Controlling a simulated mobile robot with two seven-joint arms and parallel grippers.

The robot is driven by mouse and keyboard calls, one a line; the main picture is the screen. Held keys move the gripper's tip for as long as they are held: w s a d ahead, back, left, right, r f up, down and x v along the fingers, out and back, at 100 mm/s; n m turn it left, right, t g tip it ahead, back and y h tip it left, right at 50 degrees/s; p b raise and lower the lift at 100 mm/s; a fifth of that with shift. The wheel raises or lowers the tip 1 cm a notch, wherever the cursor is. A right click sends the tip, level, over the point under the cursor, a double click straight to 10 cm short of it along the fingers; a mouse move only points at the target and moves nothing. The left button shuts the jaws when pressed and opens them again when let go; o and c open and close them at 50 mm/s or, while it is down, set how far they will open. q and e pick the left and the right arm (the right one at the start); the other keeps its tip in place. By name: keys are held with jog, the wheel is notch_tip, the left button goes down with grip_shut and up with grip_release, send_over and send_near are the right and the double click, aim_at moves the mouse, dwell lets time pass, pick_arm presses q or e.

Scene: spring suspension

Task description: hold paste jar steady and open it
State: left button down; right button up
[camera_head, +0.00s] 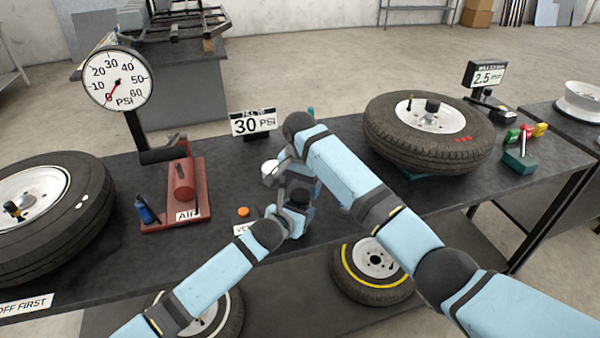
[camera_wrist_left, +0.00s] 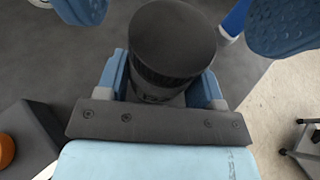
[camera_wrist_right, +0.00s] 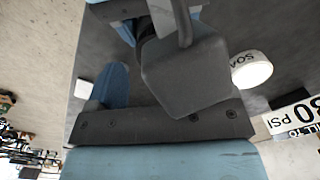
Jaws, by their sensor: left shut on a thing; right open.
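The paste jar (camera_wrist_left: 172,45) is dark and round-topped in the left wrist view. My left gripper (camera_wrist_left: 163,88) is shut on its sides, with a blue finger on each side. In the head view the jar (camera_head: 299,195) shows only in part among the grippers. My right gripper (camera_head: 298,165) is open, just beyond and above the jar. Its ridged blue fingers show at the top corners of the left wrist view, apart from the jar. In the right wrist view one blue finger shows at left; a dark grey block hides much of the space between the fingers.
A white round container (camera_wrist_right: 252,70) stands close to my right gripper. An orange disc (camera_head: 243,212) lies left of the jar. The red air stand (camera_head: 180,190) and gauge (camera_head: 117,78) are further left. Tires stand at the left (camera_head: 90,225) and right (camera_head: 380,140). The bench front is clear.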

jog(key=shift+f, duration=1.25)
jog(key=c, duration=0.9)
jog(key=shift+n, duration=1.5)
jog(key=shift+c, duration=0.2)
jog(key=shift+r, duration=0.15)
jog(key=shift+r, duration=1)
